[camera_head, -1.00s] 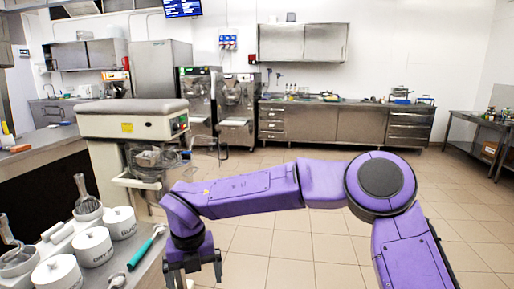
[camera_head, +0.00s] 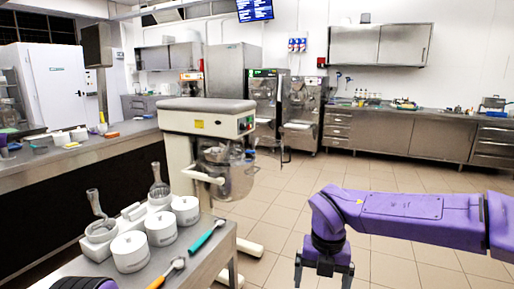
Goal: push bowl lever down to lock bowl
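The cream stand mixer with a grey top (camera_head: 205,105) stands left of centre. Its steel bowl (camera_head: 232,182) sits under the head, with a wire guard (camera_head: 222,155) above it. A pale bar (camera_head: 200,174) sticks out beside the bowl on the left; I cannot tell whether it is the bowl lever or a bowl support. My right gripper (camera_head: 323,276) hangs low, pointing down, right of the mixer and apart from it. Its fingers are spread and nothing shows between them. My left gripper is not in view; a purple part of my arm shows at the bottom left edge.
A counter (camera_head: 50,160) runs behind on the left. Tiled floor (camera_head: 290,200) is clear right of the mixer. Batch freezers (camera_head: 303,112) stand behind.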

